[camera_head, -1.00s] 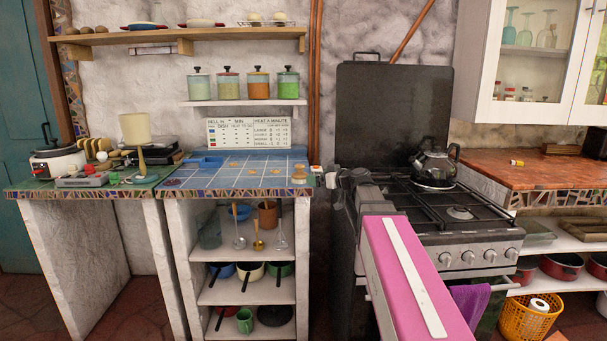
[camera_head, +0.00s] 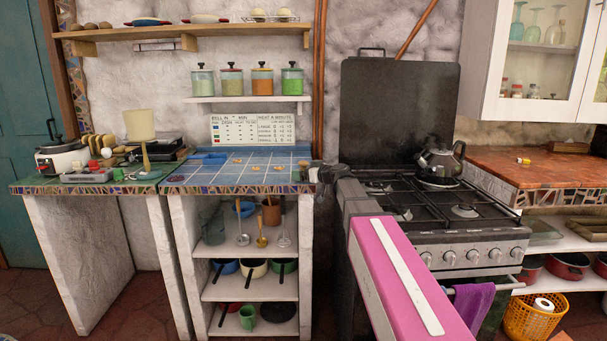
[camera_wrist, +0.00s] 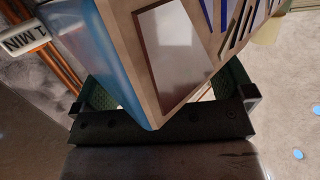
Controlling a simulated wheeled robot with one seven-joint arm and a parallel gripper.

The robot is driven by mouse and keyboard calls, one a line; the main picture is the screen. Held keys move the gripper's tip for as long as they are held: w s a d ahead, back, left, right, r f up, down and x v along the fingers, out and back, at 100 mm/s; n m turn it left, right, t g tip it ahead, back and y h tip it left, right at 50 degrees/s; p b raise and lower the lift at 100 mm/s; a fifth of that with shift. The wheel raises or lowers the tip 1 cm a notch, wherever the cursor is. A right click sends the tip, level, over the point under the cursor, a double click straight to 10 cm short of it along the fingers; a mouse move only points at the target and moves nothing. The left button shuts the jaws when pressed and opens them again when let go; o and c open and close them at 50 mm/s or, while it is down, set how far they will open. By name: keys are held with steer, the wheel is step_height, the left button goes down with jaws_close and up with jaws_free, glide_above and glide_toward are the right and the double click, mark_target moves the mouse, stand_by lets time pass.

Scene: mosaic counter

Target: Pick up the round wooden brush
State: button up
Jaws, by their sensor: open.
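The blue-tiled mosaic counter (camera_head: 235,168) stands left of the stove. The counter's blue top and mosaic edge (camera_wrist: 172,50) fill the space in front of the fingers, very close. In the head view my gripper is small and dark beside the counter's right end.
The stove (camera_head: 430,230) with a kettle (camera_head: 438,165) stands to the right. Copper pipes (camera_head: 319,90) run up the wall behind the gap. Shelves with pots (camera_head: 253,268) lie under the counter. A sign (camera_head: 253,129) leans behind it. The counter's middle is mostly clear.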

mark_target(302, 161)
steer(key=shift+w+a+f, duration=0.1)
steer(key=shift+w+a, duration=0.3)
steer(key=shift+w, duration=0.05)
steer(key=c, duration=1)
steer(key=shift+c, duration=0.2)
steer(key=shift+r, duration=0.85)
steer(key=r, duration=0.3)
steer(key=shift+s+a, duration=0.1)
steer(key=shift+a, duration=0.2)
steer(key=s+a+r, duration=0.1)
steer(key=a+r, duration=0.5)
steer(key=a, duration=0.5)
steer(key=shift+r, duration=0.15)
steer(key=shift+s, duration=0.1)
